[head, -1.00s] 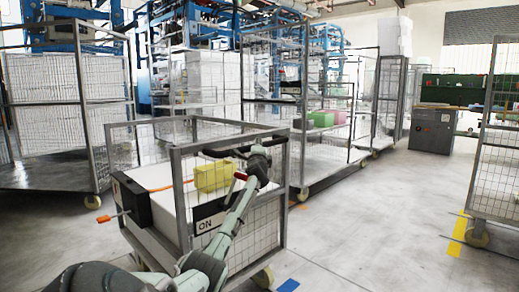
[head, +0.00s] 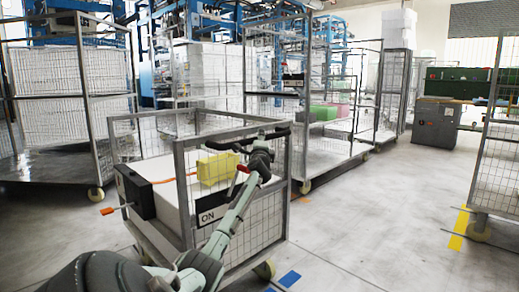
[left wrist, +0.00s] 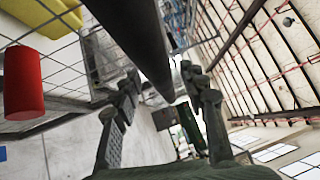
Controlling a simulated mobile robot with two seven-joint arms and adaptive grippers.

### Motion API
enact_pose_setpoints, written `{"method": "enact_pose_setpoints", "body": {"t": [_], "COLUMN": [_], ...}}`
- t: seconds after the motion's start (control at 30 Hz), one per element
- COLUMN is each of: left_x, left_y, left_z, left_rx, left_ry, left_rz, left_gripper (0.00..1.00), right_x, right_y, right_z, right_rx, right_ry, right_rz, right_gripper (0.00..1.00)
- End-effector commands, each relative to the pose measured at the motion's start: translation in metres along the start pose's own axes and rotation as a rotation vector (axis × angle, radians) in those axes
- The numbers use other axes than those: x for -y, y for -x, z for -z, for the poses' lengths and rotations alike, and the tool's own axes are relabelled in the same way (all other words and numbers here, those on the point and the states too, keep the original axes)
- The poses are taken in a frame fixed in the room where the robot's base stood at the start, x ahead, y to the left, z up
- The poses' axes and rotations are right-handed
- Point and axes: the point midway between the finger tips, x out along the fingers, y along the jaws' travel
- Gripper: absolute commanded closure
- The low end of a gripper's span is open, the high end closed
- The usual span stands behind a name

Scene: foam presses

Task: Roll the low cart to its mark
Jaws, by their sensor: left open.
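The low cart (head: 180,156) is a grey wire-mesh cage on castors, directly in front of me in the head view. My left gripper (head: 262,152) is at the bar's right part. In the left wrist view, its open fingers (left wrist: 160,88) stand on either side of the bar; I cannot tell whether they touch it. My right gripper is out of view.
Blue tape (head: 290,279) lies on the floor near the cart's front right castor. Yellow tape (head: 459,230) lies beside a tall cage (head: 497,165) at right. Other cage carts stand left (head: 80,98) and behind (head: 334,155).

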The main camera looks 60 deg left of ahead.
Motion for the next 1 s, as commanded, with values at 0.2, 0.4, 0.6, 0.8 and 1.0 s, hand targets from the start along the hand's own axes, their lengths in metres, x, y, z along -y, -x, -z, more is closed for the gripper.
{"method": "enact_pose_setpoints", "body": {"t": [0.2,0.4,0.6,0.8,1.0], "left_x": [-0.001,-0.002,-0.001,-0.001,-0.001], "left_y": [0.043,0.081,0.101,0.104,0.104], "left_z": [0.001,0.000,-0.001,-0.001,-0.001], "left_rx": [-0.004,-0.003,0.000,0.001,0.001], "left_ry": [-0.005,-0.001,-0.001,0.000,0.000], "left_rz": [-0.001,-0.002,-0.003,-0.003,-0.003], "left_gripper": [0.58,0.58,0.58,0.58,0.58], "right_x": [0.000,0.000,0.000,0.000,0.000], "right_y": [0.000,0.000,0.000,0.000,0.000], "right_z": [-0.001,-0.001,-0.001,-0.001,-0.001], "right_rx": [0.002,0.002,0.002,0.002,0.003], "right_ry": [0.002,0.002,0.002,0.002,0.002], "right_rz": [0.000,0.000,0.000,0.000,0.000], "right_gripper": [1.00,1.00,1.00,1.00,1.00]}}
